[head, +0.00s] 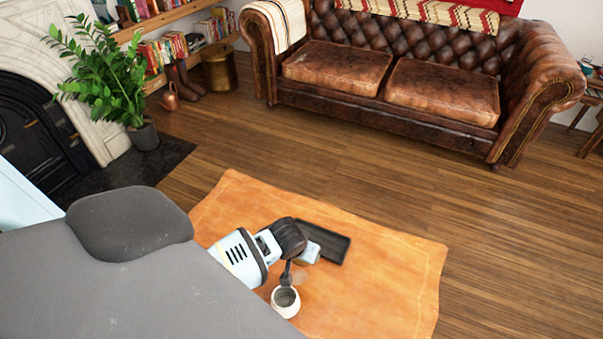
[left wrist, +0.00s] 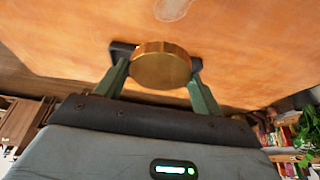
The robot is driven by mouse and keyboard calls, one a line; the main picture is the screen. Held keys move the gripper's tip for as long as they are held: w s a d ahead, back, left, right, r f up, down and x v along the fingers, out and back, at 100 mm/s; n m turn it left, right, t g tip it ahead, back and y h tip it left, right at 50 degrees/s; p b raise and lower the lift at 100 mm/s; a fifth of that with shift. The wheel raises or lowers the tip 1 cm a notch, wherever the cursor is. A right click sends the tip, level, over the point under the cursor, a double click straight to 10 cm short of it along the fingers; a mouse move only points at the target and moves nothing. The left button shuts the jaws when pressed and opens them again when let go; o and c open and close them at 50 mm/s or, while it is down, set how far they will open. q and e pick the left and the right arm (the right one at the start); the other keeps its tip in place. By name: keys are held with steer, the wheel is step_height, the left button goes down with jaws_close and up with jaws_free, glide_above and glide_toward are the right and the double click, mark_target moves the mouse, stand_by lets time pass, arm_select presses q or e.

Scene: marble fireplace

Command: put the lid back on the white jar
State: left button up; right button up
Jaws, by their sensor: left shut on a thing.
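The white jar (head: 285,302) stands upright on an orange leather-like surface (head: 400,270), near the bottom of the head view. Its mouth is open and dark inside. My left gripper (left wrist: 160,74) is shut on the round brass-coloured lid (left wrist: 160,60), one green finger on each side. The lid shows clearly only in the left wrist view, where the jar does not show. In the head view my left wrist is just above the jar; I cannot make out the lid there. A small dark upright part stands at the jar's far rim, too small to identify. My right gripper is out of view.
A pale mark (left wrist: 172,8) lies on the orange surface, which is bare to the right. A brown leather sofa (head: 390,75) stands across the wooden floor. A potted plant (head: 105,75) stands by the fireplace (head: 40,130).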

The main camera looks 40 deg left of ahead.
arm_select(q)
steer(key=w+r, duration=0.1)
steer(key=r, duration=0.1)
steer(key=w+d+r, duration=0.1)
steer(key=r, duration=0.1)
steer(key=w+d+r, duration=0.1)
steer(key=r, duration=0.1)
steer(key=shift+w+r, duration=0.1)
steer(key=s+d+r+m, duration=0.1)
steer(key=s+d+r, duration=0.1)
steer(key=r, duration=1.1)
steer(key=s+d+r+m+h, duration=0.1)
steer(key=s+d+r, duration=0.2)
steer(key=r, duration=1)
steer(key=shift+d+r, duration=0.2)
steer(key=shift+d, duration=0.4)
